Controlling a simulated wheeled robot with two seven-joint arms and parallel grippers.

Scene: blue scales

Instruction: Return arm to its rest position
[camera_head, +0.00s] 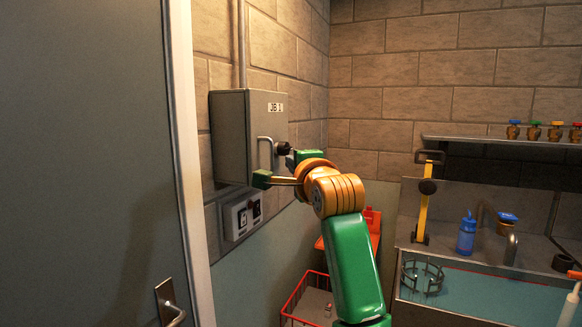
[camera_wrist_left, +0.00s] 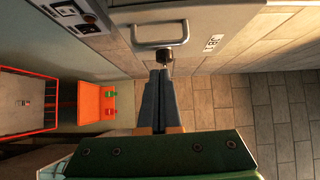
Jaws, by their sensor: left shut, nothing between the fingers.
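My left arm (camera_head: 352,262), green and orange, reaches up to the grey wall box (camera_head: 229,140) labelled JB 1. My left gripper (camera_head: 284,168) is in front of the box's door, by its pale handle (camera_head: 262,150). In the left wrist view the two dark fingers of the left gripper (camera_wrist_left: 160,74) are together and empty. Their tips point toward the black knob (camera_wrist_left: 165,54) below the handle (camera_wrist_left: 160,40); I cannot tell whether they touch it. In the head view the fingers are mostly hidden. My right gripper is not in view.
A switch panel (camera_head: 242,214) is under the box, and a grey door (camera_head: 80,160) stands at the left. A red basket (camera_head: 308,300) and an orange box (camera_wrist_left: 94,102) are below. At the right are a sink counter (camera_head: 480,295), a blue bottle (camera_head: 466,236) and a valve shelf (camera_head: 500,141).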

